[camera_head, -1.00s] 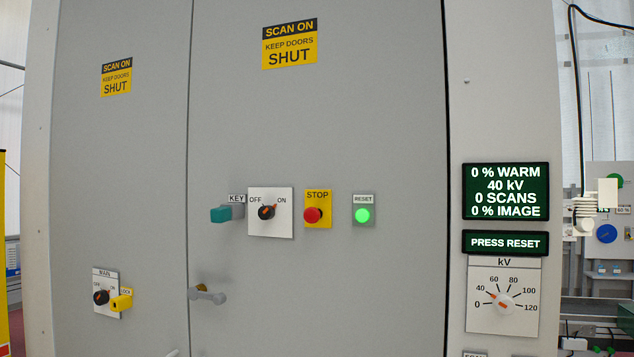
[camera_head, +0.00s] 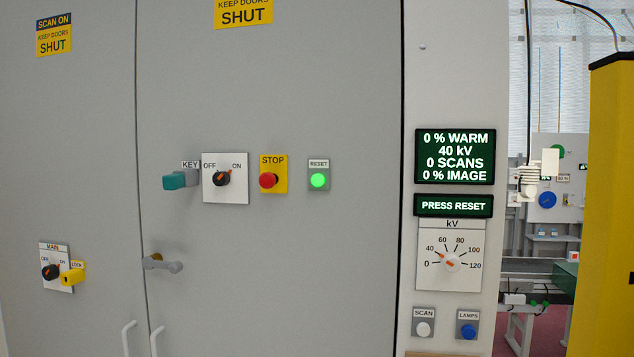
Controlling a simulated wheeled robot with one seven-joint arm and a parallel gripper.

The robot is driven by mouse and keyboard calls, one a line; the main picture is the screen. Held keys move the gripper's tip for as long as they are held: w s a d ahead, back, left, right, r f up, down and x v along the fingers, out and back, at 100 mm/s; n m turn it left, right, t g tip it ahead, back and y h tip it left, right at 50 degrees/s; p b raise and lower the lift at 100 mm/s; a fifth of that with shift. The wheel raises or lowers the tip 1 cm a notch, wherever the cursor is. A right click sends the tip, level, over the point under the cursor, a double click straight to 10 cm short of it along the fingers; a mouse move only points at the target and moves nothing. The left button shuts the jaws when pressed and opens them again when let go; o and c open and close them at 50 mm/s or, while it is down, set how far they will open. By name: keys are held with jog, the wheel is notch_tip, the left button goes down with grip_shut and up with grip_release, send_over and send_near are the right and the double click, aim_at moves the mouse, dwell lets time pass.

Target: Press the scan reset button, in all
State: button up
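The green lit button under the RESET label (camera_head: 318,181) is on the grey cabinet door, right of the red STOP button (camera_head: 268,180). A white round button under the SCAN label (camera_head: 423,329) is low on the right-hand panel, left of the blue LAMPS button (camera_head: 467,331). The upper display (camera_head: 455,156) reads 0 % WARM, 40 kV, 0 SCANS, 0 % IMAGE. The lower display (camera_head: 453,206) reads PRESS RESET. My gripper is not in view, and nothing covers the RESET button.
The OFF/ON switch (camera_head: 222,178), teal key (camera_head: 178,180) and grey door latch (camera_head: 162,262) stick out from the doors. The kV dial (camera_head: 450,262) is below the displays. A yellow structure (camera_head: 606,200) stands at the right edge.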

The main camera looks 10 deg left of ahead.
grip_shut()
dwell(1.4)
